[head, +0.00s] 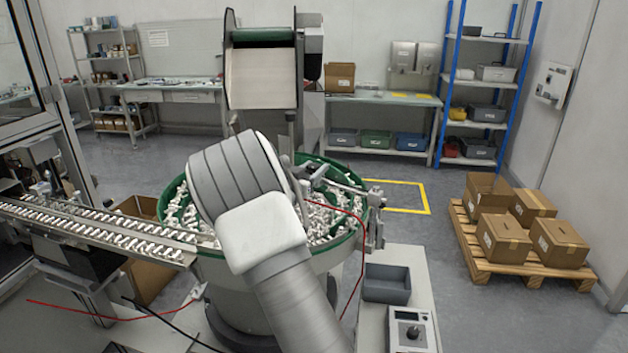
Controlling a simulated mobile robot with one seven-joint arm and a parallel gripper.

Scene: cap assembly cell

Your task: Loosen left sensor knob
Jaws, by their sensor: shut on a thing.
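My arm reaches up from the bottom over the green-rimmed feeder bowl (352,243), which is full of small white caps. My gripper is hidden behind my own arm, so its fingers do not show. I cannot make out the left sensor knob; my arm covers the left-middle part of the bowl. Grey sensor brackets (345,186) sit over the bowl's right inner side. More metal fittings (375,222) are mounted on its right outer edge.
A linear track (95,232) filled with caps leaves the bowl to the left. A hopper (262,75) stands behind the bowl. A red cable (362,265) hangs at the right. A grey bin (387,284) and a control box (412,331) are on the bench at lower right.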

